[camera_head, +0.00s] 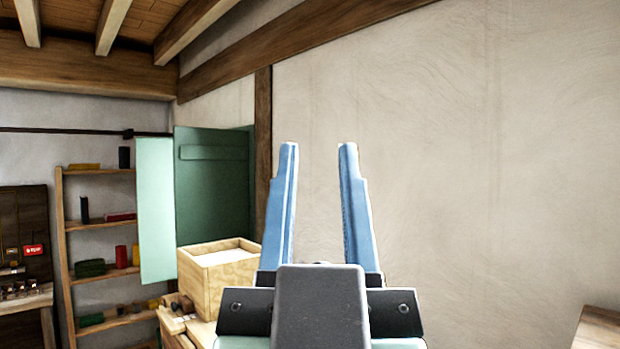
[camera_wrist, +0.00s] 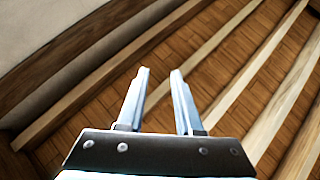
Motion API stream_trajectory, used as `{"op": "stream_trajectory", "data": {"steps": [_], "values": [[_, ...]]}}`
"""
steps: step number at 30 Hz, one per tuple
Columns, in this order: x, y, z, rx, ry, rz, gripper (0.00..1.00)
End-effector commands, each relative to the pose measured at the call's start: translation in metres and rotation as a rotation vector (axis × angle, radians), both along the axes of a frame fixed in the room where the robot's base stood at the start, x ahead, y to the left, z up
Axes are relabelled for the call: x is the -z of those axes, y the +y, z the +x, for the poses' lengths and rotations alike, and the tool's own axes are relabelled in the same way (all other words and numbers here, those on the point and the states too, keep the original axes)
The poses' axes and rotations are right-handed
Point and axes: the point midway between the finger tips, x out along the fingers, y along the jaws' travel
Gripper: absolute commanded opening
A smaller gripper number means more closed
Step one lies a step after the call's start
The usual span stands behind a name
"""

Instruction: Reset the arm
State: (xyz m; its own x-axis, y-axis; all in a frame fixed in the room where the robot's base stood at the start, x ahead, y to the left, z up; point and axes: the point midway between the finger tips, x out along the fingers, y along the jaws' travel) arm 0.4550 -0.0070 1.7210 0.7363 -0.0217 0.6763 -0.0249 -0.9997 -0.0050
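My gripper (camera_head: 318,150) stands in the lower middle of the head view, its two blue fingers pointing up in front of the pale wall. The fingers are apart with nothing between them. In the wrist view my gripper (camera_wrist: 160,72) also shows open and empty, with wooden ceiling planks and beams behind it. No part of my gripper touches anything in view.
A pale wooden box (camera_head: 222,285) stands at the lower left on a wooden surface. Behind it are a green cabinet door (camera_head: 212,190) and a shelf unit (camera_head: 65,250) with small items. A wooden top (camera_head: 600,330) shows at the lower right.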

Motion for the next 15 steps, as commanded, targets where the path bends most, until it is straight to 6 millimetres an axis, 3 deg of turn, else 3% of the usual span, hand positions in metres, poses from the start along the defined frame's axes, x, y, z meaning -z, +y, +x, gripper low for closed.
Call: {"op": "stream_trajectory", "data": {"steps": [4, 15], "values": [[-0.0154, 0.0053, -0.0164, -0.003, -0.069, -0.011, 0.35], [-0.0107, 0.0051, -0.0161, -0.003, -0.068, -0.011, 0.35]]}}
